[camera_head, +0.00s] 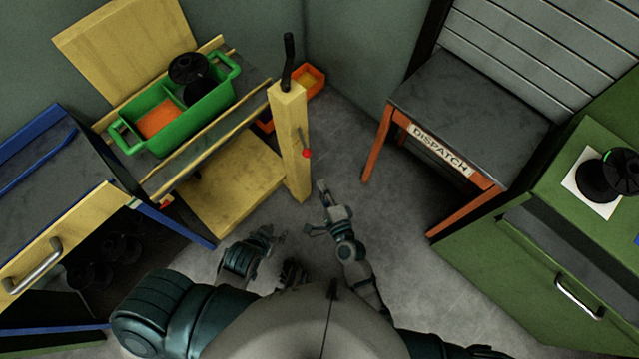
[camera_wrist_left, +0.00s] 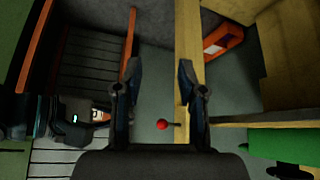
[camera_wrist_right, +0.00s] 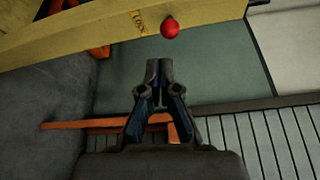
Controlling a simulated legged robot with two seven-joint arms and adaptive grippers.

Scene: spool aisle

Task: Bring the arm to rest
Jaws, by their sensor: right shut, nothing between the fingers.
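My left gripper (camera_head: 272,234) is low over the floor in front of my body in the head view. In the left wrist view its two fingers (camera_wrist_left: 160,75) stand apart with nothing between them. My right gripper (camera_head: 322,188) is a little to its right, near the foot of the yellow post. In the right wrist view its fingertips (camera_wrist_right: 159,64) meet and hold nothing. Neither gripper touches an object that I can see.
A yellow post (camera_head: 291,150) with a red knob (camera_head: 306,153) stands just ahead. A green bin (camera_head: 188,120) holding black spools sits on a bench at left. The dispatch table (camera_head: 470,100) and a green cabinet (camera_head: 560,225) are at right. Grey floor (camera_head: 345,135) lies between.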

